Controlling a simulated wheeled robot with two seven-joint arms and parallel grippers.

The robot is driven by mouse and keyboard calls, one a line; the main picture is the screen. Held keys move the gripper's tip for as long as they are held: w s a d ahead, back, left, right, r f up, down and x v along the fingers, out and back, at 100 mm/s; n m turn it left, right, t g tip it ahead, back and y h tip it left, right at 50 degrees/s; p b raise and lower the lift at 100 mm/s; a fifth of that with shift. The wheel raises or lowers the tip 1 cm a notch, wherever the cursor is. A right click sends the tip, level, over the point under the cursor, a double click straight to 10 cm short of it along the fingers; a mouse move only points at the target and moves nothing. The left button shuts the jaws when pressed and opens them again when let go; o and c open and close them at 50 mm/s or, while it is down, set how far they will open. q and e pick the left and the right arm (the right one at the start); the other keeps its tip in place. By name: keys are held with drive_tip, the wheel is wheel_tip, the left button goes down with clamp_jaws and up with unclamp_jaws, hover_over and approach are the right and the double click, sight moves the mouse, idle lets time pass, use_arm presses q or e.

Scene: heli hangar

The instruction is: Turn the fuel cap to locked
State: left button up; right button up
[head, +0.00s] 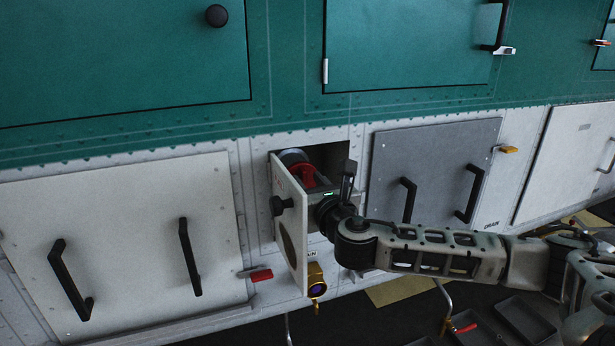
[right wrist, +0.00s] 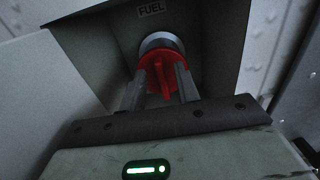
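The red fuel cap (head: 304,174) sits on a grey filler neck (head: 293,156) inside a small recess in the white lower panel. In the right wrist view, the cap (right wrist: 163,72) faces me with a raised middle grip, under a FUEL label (right wrist: 151,9). My right gripper (head: 342,190) reaches the mouth of the recess. In the right wrist view, its two fingers (right wrist: 161,87) stand apart at either side of the cap, with visible gaps to the middle grip. Whether the fingertips touch the cap's rim cannot be told. My left gripper is not in view.
The recess's white door (head: 291,232) stands open, close left of my right gripper. A brass fitting (head: 316,281) is below it. A closed grey hatch with black handles (head: 433,170) is right of the recess. Trays (head: 525,318) lie at the lower right.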

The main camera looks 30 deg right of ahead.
drive_tip(key=shift+w+d, duration=0.1)
drive_tip(key=shift+w, duration=0.5)
clamp_jaws()
